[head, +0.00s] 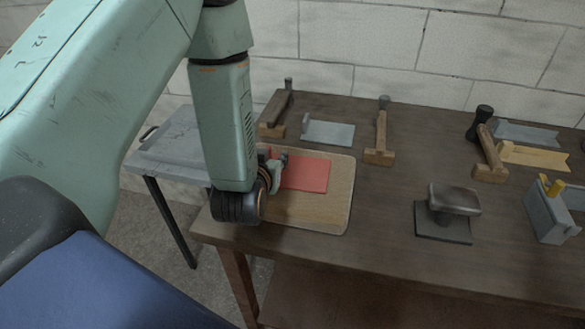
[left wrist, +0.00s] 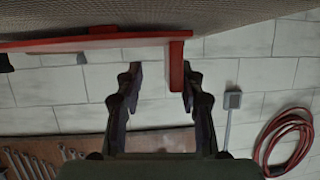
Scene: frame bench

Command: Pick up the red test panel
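The red test panel (head: 306,174) lies flat on a pale wooden board (head: 305,213) at the left part of the bench. My left gripper (head: 275,167) is at the panel's left edge, low over the board. In the left wrist view its two fingers (left wrist: 160,78) stand apart. An upturned red lip of the panel (left wrist: 176,68) shows between the fingertips, close to the right finger and with a clear gap to the left finger. My left arm hides part of the board and the panel's left edge in the head view. My right gripper is not in view.
Wooden-footed stands (head: 380,135) and grey sheets (head: 328,132) are behind the board. A metal block on a post (head: 452,202) and a grey box (head: 550,214) stand to the right. A grey side table (head: 170,150) is at left. Bench between board and metal block is clear.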

